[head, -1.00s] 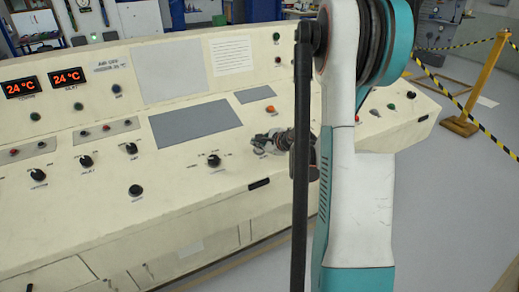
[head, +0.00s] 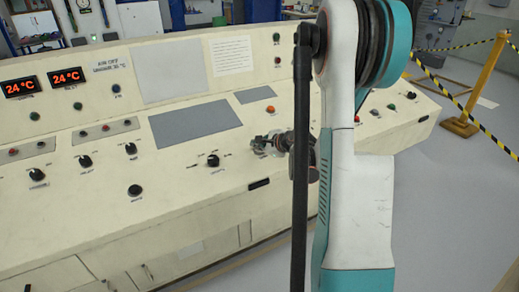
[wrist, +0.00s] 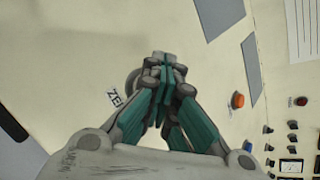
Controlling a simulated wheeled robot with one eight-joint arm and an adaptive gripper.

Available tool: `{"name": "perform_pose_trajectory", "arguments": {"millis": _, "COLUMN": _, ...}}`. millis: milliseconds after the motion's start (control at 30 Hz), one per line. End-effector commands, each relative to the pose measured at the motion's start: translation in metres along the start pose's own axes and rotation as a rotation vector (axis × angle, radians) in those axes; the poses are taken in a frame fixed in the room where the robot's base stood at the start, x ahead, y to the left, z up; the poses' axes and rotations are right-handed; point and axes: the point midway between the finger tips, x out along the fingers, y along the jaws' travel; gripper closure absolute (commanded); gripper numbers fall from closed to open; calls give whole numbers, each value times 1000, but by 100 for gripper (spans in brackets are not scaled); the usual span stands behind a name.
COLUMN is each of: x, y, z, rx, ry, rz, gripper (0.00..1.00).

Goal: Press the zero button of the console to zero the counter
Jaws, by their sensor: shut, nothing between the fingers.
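The cream console (head: 90,215) slopes across the head view. My gripper (head: 260,146) is low over its front panel, right of the middle black knob. In the wrist view my gripper (wrist: 162,62) is shut, its teal-lined fingers together and empty. A grey round button (wrist: 131,82) shows just left of the fingertips, beside a label starting "ZE" (wrist: 114,97). The fingers hide part of the button and of the label. I cannot tell whether the fingertips touch it. In the head view the gripper covers that spot.
An orange button (wrist: 237,101) and a grey panel (wrist: 219,14) lie to the right in the wrist view. Black knobs (head: 213,160) stand left of the gripper in the head view. My arm blocks the right-hand middle. A yellow barrier post (head: 480,85) stands beyond the console.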

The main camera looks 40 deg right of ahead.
Motion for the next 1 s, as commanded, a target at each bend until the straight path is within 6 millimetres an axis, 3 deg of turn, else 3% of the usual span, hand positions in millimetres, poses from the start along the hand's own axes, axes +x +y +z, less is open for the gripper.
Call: {"name": "perform_pose_trajectory", "arguments": {"millis": 1000, "x": -19, "y": -14, "z": 14, "rx": 0, "ry": 0, "rz": 0, "gripper": 100}}
